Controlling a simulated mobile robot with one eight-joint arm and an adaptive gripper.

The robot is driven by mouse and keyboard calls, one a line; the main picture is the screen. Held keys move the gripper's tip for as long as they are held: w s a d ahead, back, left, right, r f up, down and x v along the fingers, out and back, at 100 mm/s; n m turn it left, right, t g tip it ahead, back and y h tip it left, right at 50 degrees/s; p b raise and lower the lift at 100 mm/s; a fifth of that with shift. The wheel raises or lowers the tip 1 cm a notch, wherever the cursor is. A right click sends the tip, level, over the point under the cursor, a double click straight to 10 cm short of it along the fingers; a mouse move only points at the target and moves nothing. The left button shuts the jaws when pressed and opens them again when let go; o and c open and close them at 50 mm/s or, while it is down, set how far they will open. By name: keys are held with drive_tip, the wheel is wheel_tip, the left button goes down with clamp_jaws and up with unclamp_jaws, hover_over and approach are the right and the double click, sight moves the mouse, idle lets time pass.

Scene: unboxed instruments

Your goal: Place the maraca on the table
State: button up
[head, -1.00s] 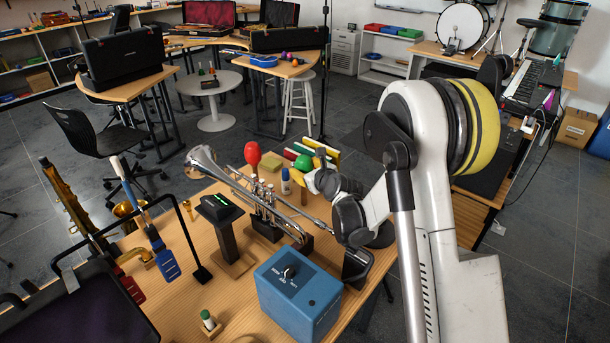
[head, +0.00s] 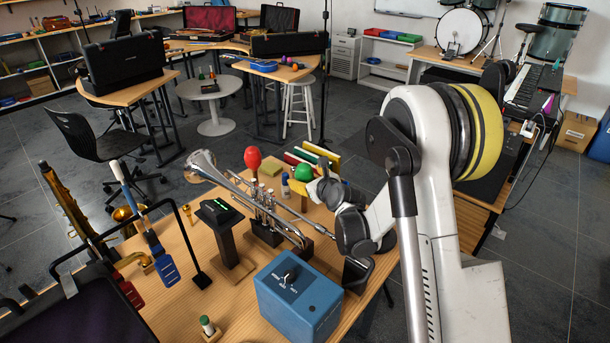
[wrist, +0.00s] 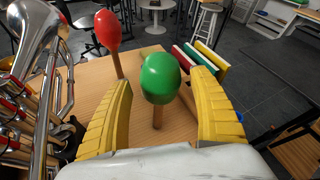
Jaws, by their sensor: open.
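A green maraca (wrist: 160,78) stands roughly upright between the two yellow fingers of my gripper (wrist: 163,85) in the wrist view, head up and wooden handle down. Gaps show on both sides of its head, so my gripper is open around it. I cannot tell whether the handle's lower end touches the wooden table (wrist: 95,90). The green head also shows in the head view (head: 302,173), just left of my gripper, whose fingers are mostly hidden there. A red maraca (head: 252,158) stands upright behind the trumpet; it also shows at upper left in the wrist view (wrist: 107,30).
A trumpet (head: 262,208) on a stand lies close left of my gripper. A blue box (head: 298,300) and a dark device on a stand (head: 218,211) are nearer. Coloured bars (head: 325,155) lie behind the green maraca. Bare tabletop shows at front left.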

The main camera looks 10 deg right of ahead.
drive_tip(key=s+a+r+n+g+p, duration=0.1)
drive_tip(key=s+r+n, duration=0.45)
drive_tip(key=s, duration=0.25)
drive_tip(key=s+r+n+g, duration=0.1)
drive_tip(key=s+r+n, duration=0.3)
drive_tip(key=s+n, duration=0.3)
drive_tip(key=s+a+r+n+g+p, duration=0.1)
drive_tip(key=s+r+n+g, duration=0.1)
drive_tip(key=s+r+n, duration=0.45)
drive_tip(key=s+d+f+n+g+h, duration=0.1)
drive_tip(key=s+f+n+g+h, duration=0.1)
drive_tip(key=s+n, duration=1)
drive_tip(key=s, duration=0.6)
drive_tip(key=shift+s+d, duration=0.35)
drive_tip(key=shift+d, duration=0.05)
drive_tip(key=shift+a, duration=0.1)
